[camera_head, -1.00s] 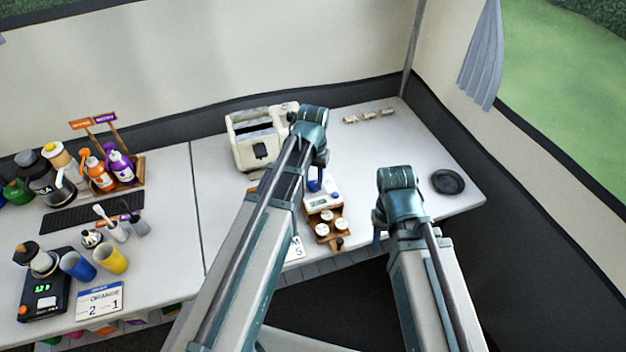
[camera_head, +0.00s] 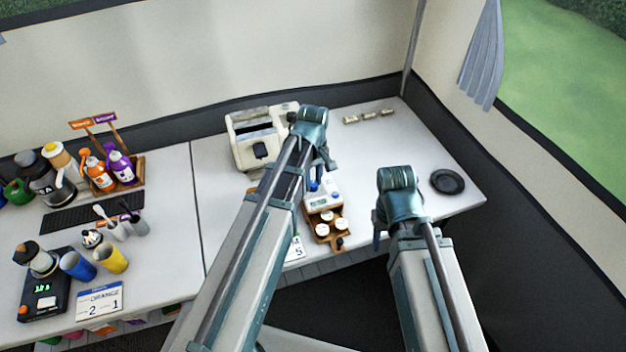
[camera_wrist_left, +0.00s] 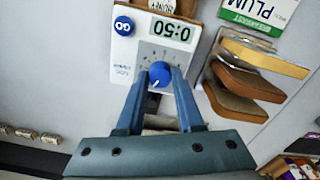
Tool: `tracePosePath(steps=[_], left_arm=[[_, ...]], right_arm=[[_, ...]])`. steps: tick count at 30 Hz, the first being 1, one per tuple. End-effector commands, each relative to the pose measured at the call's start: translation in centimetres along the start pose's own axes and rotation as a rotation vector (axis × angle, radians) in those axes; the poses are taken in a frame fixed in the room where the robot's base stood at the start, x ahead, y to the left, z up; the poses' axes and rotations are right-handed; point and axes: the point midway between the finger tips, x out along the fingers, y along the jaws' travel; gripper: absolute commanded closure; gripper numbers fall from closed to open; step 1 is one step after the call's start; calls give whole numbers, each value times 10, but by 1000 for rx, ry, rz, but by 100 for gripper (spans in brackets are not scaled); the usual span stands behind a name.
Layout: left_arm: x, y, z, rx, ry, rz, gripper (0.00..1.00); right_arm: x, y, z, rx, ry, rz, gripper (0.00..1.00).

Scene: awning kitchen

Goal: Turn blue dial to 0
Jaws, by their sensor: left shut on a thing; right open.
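A small white timer box shows in the left wrist view (camera_wrist_left: 125,50), with a display (camera_wrist_left: 168,31) reading 0:50 and a round blue GO button (camera_wrist_left: 124,26). Its blue dial (camera_wrist_left: 159,68) has a white pointer mark and a printed scale around it. My left gripper (camera_wrist_left: 162,77) is shut on the blue dial, one finger on each side. In the head view the box (camera_head: 322,200) stands near the table's front edge, partly hidden by my left gripper (camera_head: 318,180). My right gripper (camera_head: 378,238) is open and empty, to the right of the box.
A cream toaster (camera_head: 255,150) stands behind my left arm. A wooden tray with white-topped jars (camera_head: 325,224) sits before the timer box. A black plate (camera_head: 447,181) and several small wrapped items (camera_head: 368,116) lie to the right. The table between them is clear.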

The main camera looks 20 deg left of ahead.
Motion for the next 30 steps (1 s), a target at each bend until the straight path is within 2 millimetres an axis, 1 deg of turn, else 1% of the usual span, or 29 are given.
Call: tracePosePath(steps=[6, 15, 21, 30], left_arm=[[0, 0, 0, -186, -1, 0, 100], [0, 0, 0, -372, -1, -1, 100], [0, 0, 0, -441, -1, -1, 100], [0, 0, 0, -474, -1, -1, 100]], right_arm=[[0, 0, 0, 0, 0, 0, 50], [0, 0, 0, 0, 0, 0, 50], [0, 0, 0, 0, 0, 0, 50], [0, 0, 0, 0, 0, 0, 50]])
